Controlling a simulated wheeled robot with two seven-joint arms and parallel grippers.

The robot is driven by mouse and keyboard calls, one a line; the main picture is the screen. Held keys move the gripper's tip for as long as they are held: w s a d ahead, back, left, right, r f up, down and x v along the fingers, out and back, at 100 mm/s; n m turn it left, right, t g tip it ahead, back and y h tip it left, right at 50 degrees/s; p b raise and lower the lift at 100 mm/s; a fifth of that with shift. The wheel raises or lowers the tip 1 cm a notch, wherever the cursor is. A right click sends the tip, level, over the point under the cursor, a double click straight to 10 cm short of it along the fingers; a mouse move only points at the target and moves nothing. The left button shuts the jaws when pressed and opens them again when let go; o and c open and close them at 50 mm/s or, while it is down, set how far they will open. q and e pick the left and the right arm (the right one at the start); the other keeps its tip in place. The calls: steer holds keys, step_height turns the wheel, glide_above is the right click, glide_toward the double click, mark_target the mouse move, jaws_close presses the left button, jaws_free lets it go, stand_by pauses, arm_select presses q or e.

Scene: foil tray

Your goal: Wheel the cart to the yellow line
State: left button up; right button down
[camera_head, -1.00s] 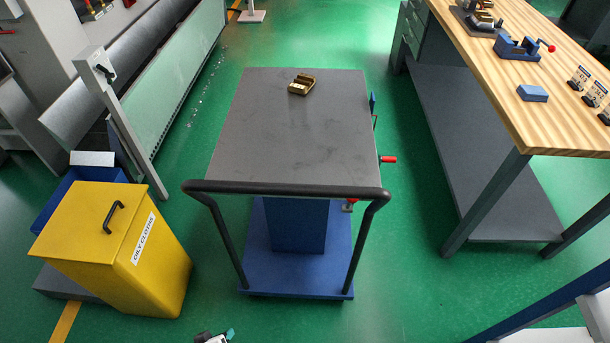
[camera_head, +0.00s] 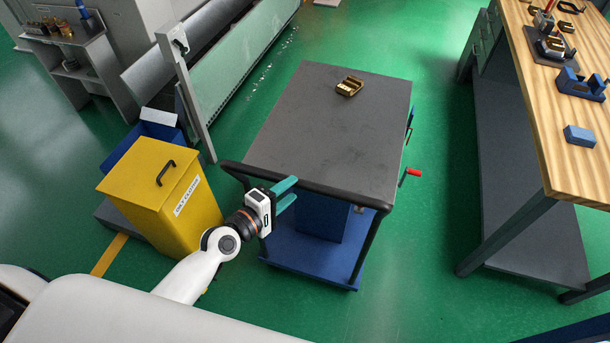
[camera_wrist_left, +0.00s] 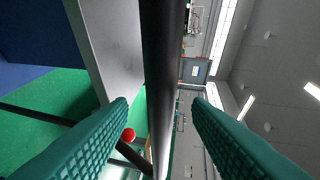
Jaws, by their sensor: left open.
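The cart (camera_head: 335,115) has a dark grey top, a blue lower deck and a black push handle (camera_head: 320,190) along its near side. My left gripper (camera_head: 290,191) is open at the left part of the handle. In the left wrist view, the handle bar (camera_wrist_left: 160,70) runs between the two spread green fingers, with a gap on each side. A yellow line (camera_head: 109,255) shows on the green floor at the left, partly hidden by the bin. My right gripper is not in view.
A brass part (camera_head: 350,86) lies on the cart top. A red-handled crank (camera_head: 412,172) sticks out on the cart's right. A yellow bin (camera_head: 155,185) stands close on the left, a wooden workbench (camera_head: 560,150) on the right. Green floor is free between cart and bench.

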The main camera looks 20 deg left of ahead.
arm_select(q)
steer(key=x, duration=0.6)
steer(key=shift+w+d, duration=0.15)
steer(key=shift+c, duration=0.3)
jaws_close()
